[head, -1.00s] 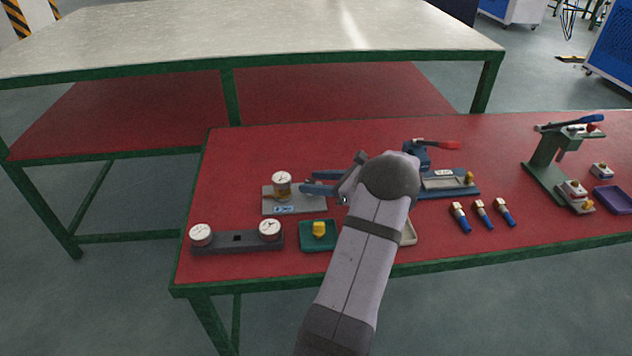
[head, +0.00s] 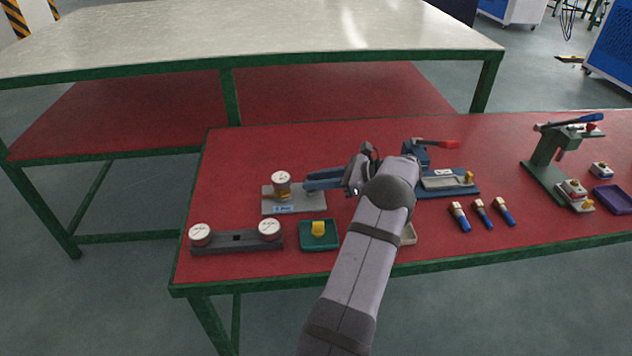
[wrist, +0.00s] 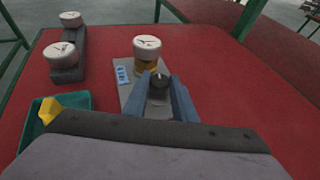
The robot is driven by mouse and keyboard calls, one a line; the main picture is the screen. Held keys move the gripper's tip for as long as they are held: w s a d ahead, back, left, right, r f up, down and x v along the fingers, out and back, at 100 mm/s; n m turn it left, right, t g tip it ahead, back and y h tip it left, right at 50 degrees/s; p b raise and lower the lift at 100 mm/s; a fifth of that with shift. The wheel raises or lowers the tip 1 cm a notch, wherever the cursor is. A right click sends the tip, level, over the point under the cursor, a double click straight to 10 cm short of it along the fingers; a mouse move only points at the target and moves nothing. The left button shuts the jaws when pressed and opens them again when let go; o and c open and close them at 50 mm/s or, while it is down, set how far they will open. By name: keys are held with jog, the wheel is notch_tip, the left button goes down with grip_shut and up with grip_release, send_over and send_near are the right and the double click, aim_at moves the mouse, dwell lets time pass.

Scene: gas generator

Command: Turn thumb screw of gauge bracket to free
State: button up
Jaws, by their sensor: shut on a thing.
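The gauge bracket is a grey plate (head: 310,204) with a white-faced gauge (head: 281,182) standing on it in a brass-coloured fitting. In the wrist view the gauge (wrist: 147,46) stands just beyond my fingertips. A dark round thumb screw (wrist: 159,85) sits between the blue fingers of my gripper (wrist: 160,88). My gripper (head: 308,181) reaches in from the right, low over the plate, and is shut on the thumb screw. In the head view the fingers hide the screw.
A dark block with two gauges (head: 236,243) lies at the front left. A green tray with a yellow part (head: 306,246) is in front of the bracket. A blue fixture with a red handle (head: 460,190) stands to the right. Several blue-handled tools (head: 481,213) lie further right.

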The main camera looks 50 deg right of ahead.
jog(key=shift+w+d+r+n+g+y+b, duration=0.15)
jog(key=shift+n+g+y+b, duration=0.25)
jog(key=shift+n+y, duration=0.5)
jog(key=o, duration=0.9)
jog(key=shift+c, duration=0.2)
jog(key=shift+o, duration=0.9)
notch_tip(320, 180, up, 10)
